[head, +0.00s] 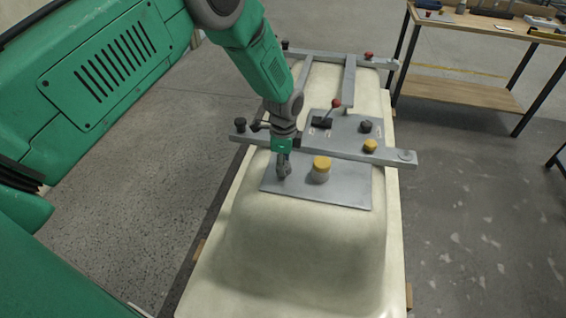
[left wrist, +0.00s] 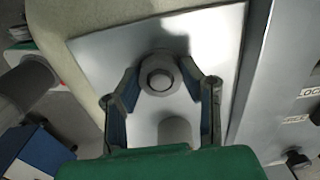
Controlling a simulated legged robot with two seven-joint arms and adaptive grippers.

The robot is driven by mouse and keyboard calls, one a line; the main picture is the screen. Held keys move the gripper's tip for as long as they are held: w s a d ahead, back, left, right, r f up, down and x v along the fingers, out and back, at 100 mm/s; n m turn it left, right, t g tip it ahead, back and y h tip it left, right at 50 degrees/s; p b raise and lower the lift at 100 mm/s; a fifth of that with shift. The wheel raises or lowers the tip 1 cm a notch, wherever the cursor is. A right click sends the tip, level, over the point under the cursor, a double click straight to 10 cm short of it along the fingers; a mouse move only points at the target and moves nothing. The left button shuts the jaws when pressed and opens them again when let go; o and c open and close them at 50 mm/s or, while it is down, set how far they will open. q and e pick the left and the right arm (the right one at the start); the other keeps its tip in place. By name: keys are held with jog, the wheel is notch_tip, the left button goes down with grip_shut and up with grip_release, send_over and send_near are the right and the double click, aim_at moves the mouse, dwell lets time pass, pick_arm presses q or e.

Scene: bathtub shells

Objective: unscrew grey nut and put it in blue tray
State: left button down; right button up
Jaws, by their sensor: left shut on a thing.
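The grey nut (left wrist: 148,88) sits around a round stud on a flat metal plate (left wrist: 105,55), between my left fingertips in the left wrist view. My left gripper (left wrist: 164,82) is shut on it from two sides. In the head view my left gripper (head: 283,172) points down onto the left part of the plate (head: 340,196), and hides the nut there. A blue box-like thing (left wrist: 38,150) shows at the lower left of the left wrist view; I cannot tell whether it is the blue tray. My right gripper is not in view.
The plate lies on a cream tub shell (head: 300,245). A yellow-topped cylinder (head: 321,168) stands right of my gripper. A workbench (head: 480,25) stands at back right.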

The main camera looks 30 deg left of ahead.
pick_arm(q)
jog(key=n, duration=0.3)
jog(key=shift+d, duration=0.25)
jog(key=shift+a+n, duration=0.1)
jog(key=shift+n, duration=0.5)
jog(key=c, duration=1)
grip_release()
jog(key=shift+c, duration=0.7)
